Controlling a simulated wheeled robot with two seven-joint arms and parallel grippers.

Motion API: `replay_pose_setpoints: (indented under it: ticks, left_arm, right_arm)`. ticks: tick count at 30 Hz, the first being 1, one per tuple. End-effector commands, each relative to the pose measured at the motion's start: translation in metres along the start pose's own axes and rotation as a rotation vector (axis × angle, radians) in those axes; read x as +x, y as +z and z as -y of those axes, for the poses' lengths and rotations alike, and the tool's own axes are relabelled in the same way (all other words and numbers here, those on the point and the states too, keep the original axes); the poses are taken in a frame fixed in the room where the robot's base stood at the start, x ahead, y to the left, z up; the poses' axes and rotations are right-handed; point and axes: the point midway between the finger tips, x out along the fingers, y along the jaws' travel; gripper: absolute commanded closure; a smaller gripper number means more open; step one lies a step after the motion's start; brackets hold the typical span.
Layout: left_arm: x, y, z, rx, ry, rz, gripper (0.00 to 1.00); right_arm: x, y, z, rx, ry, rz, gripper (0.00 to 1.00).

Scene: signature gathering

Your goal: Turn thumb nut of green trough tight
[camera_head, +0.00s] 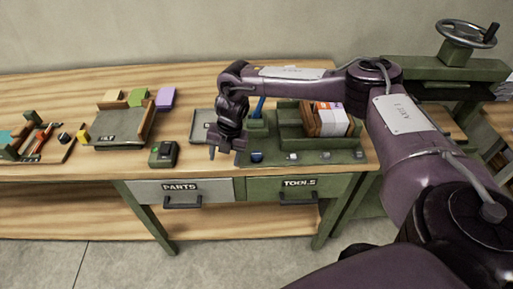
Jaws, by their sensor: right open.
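The green trough (290,128) stands on the wooden bench right of centre, with a stack of white and brown pieces (333,120) in it. Small knobs sit along the green base's front edge: a blue one (256,156) at the left and greyish ones, including this one (291,156), further right. I cannot tell which is the thumb nut. My right gripper (226,153) points down just left of the blue knob, open and empty, near the bench's front edge. Its arm reaches in from the right. My left gripper is out of view.
A grey tray (201,124) lies partly behind my right gripper. A small dark green box (163,154) and another tray (118,128) with coloured blocks stand to the left. Parts and tools drawers (183,191) are below. A handwheel press (467,40) is at right.

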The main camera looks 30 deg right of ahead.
Motion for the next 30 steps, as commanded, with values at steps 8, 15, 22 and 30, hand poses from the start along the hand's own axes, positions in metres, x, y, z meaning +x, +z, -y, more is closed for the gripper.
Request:
replay_pose_setpoints:
  ticks: [8, 15, 22, 30]
  left_arm:
    - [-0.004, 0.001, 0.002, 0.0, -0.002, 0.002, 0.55]
    - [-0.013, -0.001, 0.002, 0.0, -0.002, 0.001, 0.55]
    - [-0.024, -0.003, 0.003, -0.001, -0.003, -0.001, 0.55]
    - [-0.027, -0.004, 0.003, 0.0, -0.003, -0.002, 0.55]
  right_arm:
    - [-0.076, 0.04, 0.069, -0.001, -0.177, 0.047, 0.44]
    - [-0.063, 0.043, 0.082, 0.003, -0.2, 0.045, 0.44]
    - [-0.026, 0.045, 0.088, 0.003, -0.198, 0.046, 0.44]
    - [-0.006, 0.046, 0.091, 0.004, -0.194, 0.049, 0.44]
